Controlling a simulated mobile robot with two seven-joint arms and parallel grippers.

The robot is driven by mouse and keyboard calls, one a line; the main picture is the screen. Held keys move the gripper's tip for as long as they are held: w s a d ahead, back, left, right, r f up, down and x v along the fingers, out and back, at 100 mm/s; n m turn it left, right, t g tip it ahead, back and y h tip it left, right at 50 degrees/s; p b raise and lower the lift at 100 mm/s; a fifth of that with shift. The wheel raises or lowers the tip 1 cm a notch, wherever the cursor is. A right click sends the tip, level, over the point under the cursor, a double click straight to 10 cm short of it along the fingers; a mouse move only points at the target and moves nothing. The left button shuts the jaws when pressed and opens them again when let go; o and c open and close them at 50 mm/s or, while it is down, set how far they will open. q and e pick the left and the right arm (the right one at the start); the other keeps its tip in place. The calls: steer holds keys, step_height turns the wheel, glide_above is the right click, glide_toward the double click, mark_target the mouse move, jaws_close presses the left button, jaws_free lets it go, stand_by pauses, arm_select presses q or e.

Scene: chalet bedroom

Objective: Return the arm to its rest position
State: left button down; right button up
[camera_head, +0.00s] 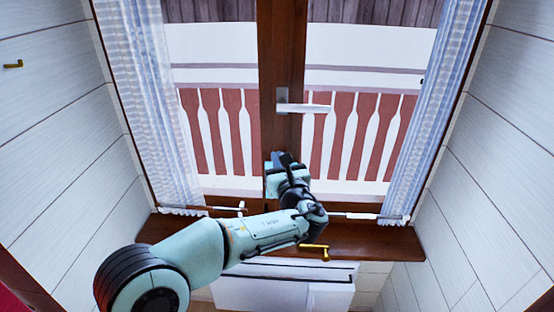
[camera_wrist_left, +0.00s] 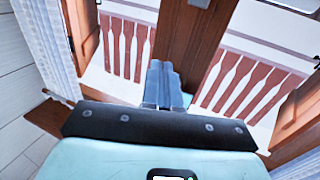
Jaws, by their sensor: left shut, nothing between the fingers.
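My left arm (camera_head: 262,235) reaches in from the lower left toward the window. Its left gripper (camera_head: 279,158) is in front of the wooden middle post of the window, below the white handle. In the left wrist view the two fingers of the left gripper (camera_wrist_left: 163,82) are together, with nothing between them. The fingers point at the wooden post (camera_wrist_left: 188,45); I cannot tell whether they touch it. My right gripper is not in view.
The window handle (camera_head: 303,107) is above the gripper. A brown sill (camera_head: 390,243) runs below the window, with a white radiator (camera_head: 284,288) under it. Curtains hang at the left (camera_head: 150,95) and right (camera_head: 430,110). A brass hook (camera_head: 13,65) is on the left wall.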

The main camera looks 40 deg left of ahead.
arm_select(q)
steer(key=s+d+b, duration=0.1)
steer(key=s+d, duration=0.3)
steer(key=s, duration=0.2)
steer(key=shift+d+f, duration=0.2)
steer(key=shift+d, duration=0.05)
